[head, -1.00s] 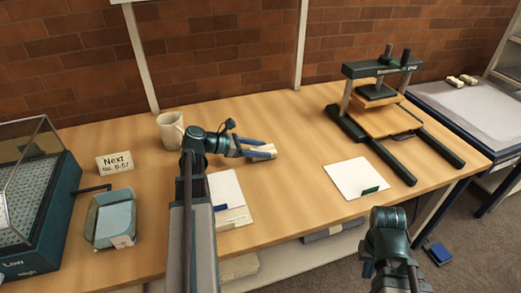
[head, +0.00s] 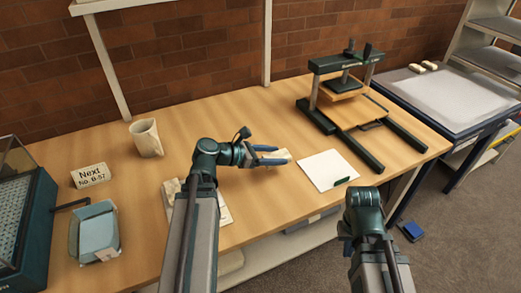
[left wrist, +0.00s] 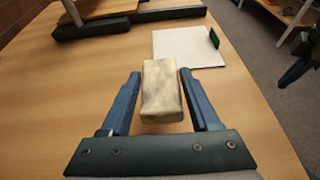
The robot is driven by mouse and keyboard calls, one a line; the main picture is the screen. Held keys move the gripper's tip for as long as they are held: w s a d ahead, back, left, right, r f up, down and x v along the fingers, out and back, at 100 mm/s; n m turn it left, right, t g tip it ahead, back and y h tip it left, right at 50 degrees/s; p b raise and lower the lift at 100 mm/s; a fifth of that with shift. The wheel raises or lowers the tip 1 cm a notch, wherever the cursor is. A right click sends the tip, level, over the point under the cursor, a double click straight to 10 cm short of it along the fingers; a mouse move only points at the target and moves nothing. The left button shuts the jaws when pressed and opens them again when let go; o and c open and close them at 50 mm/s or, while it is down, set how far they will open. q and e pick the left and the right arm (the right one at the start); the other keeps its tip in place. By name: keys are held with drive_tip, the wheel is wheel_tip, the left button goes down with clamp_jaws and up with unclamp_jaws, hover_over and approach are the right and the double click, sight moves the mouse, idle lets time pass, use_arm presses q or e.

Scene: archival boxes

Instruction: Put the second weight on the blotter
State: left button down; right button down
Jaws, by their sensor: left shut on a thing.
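My left gripper (head: 276,157) is shut on a cream block-shaped weight (left wrist: 162,92). In the left wrist view the block sits between the two blue fingers, above the wooden bench and just short of a white square sheet (left wrist: 186,46). In the head view this sheet (head: 322,167) lies right of the gripper, with a small green piece at its front edge. I cannot tell which is the blotter. My right gripper (head: 348,238) is low at front right; its fingers are unclear.
A screw press (head: 345,90) with dark rails stands behind the white sheet. A mug (head: 146,138), a sign (head: 90,175), a blue tray (head: 97,233) and a clear-lidded case (head: 22,215) are at left. Papers (head: 222,212) lie partly behind my left arm.

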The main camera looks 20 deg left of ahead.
use_arm(q)
drive_tip(key=shift+d+r, duration=0.15)
drive_tip(key=shift+d, duration=0.45)
